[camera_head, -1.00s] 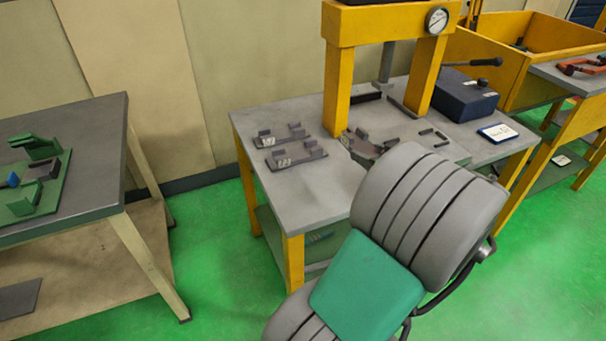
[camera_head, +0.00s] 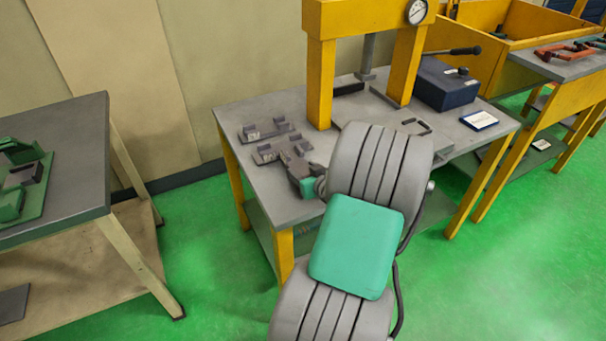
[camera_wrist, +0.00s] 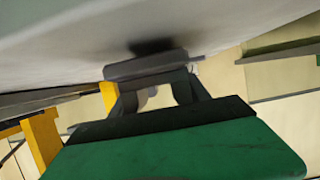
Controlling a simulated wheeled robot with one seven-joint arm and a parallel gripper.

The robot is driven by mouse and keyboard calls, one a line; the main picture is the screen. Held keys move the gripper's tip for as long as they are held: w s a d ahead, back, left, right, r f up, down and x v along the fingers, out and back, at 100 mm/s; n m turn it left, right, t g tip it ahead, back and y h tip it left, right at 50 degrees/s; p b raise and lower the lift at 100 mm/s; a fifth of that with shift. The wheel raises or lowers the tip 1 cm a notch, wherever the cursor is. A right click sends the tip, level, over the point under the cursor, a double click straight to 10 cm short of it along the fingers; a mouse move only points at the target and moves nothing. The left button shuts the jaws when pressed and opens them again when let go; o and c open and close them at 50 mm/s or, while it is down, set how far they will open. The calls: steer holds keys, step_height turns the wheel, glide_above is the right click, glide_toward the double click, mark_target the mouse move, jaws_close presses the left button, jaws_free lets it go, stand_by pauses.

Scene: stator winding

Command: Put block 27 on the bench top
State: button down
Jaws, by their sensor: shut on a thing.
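My gripper (camera_head: 299,170) is over the front left part of the grey bench top (camera_head: 237,118), beside the nearer of two labelled dark blocks. In the wrist view, my gripper (camera_wrist: 152,88) is shut on a dark grey block (camera_wrist: 145,66). The held block is close to a pale grey surface, with a dark shadow beside it; I cannot tell whether they touch. Its number does not show, so I cannot confirm it is block 27. The two labelled blocks, a farther one (camera_head: 268,133) and a nearer one (camera_head: 268,155), lie on the bench; their labels are too small to read.
A yellow press frame (camera_head: 319,80) stands on the bench, with a dark blue box (camera_head: 455,84) and a white-faced card (camera_head: 479,120) to its right. A separate table (camera_head: 75,190) with a green fixture (camera_head: 40,190) is at the left. The bench's front left corner is clear.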

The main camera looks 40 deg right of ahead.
steer(key=shift+s+a+f, duration=0.1)
steer(key=shift+s+f, duration=0.05)
steer(key=shift+f, duration=0.5)
steer(key=c, duration=1)
jaws_free()
steer(key=shift+f, duration=0.15)
steer(key=o, duration=0.5)
steer(key=shift+r, duration=0.2)
steer(key=shift+s+r, duration=0.15)
steer(key=shift+s, duration=0.1)
steer(key=v, duration=1)
steer(key=shift+s+r, duration=0.15)
steer(key=shift+s, duration=0.15)
steer(key=shift+s+a+r, duration=0.15)
steer(key=shift+s+a, duration=0.1)
